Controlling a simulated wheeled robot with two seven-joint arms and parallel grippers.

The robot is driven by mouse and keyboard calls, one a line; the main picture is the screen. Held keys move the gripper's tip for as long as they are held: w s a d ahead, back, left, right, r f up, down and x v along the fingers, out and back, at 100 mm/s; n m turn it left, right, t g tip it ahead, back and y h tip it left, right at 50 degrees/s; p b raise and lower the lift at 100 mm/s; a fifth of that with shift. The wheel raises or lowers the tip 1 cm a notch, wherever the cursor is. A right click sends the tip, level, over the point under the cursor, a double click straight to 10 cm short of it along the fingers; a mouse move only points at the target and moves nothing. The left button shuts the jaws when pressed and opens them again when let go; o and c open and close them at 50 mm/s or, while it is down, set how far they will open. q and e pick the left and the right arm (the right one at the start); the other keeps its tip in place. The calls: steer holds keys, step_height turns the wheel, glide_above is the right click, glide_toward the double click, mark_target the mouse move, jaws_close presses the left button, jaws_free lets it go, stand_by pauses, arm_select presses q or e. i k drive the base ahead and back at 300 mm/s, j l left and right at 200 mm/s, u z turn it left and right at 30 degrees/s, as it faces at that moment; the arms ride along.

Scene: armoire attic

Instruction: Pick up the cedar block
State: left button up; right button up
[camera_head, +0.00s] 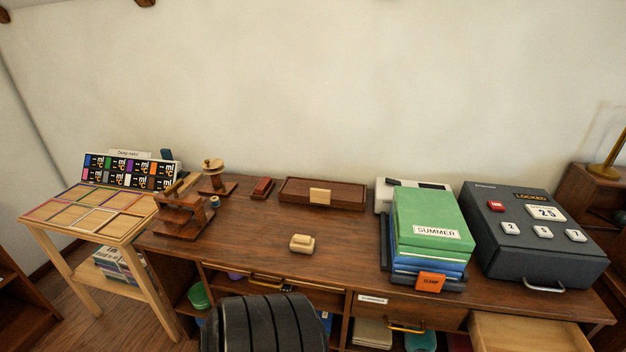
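A small pale wooden block (302,243) with rounded edges lies on the front middle of the brown desk (345,250). It looks like the cedar block, though I cannot read any label on it. Nothing touches it and nothing covers it. Neither of my grippers shows in the head view.
A dark tray (345,191) with a tan front plate and a small red-brown box (262,188) stand behind. Wooden stands (182,215) are left; a book stack (432,216) and locked grey case (535,235) are right. A black ribbed shape (265,322) rises in front. Desk around the block is clear.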

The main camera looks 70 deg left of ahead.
mark_target(261, 189)
steer(key=u, duration=2.7)
steer(key=i+j+z, duration=0.2)
steer(key=z, duration=0.25)
steer(key=i+j+z, duration=0.2)
steer(key=z, duration=0.25)
steer(key=i+j+z, duration=0.1)
steer(key=j+z, duration=0.2)
steer(key=z, duration=0.15)
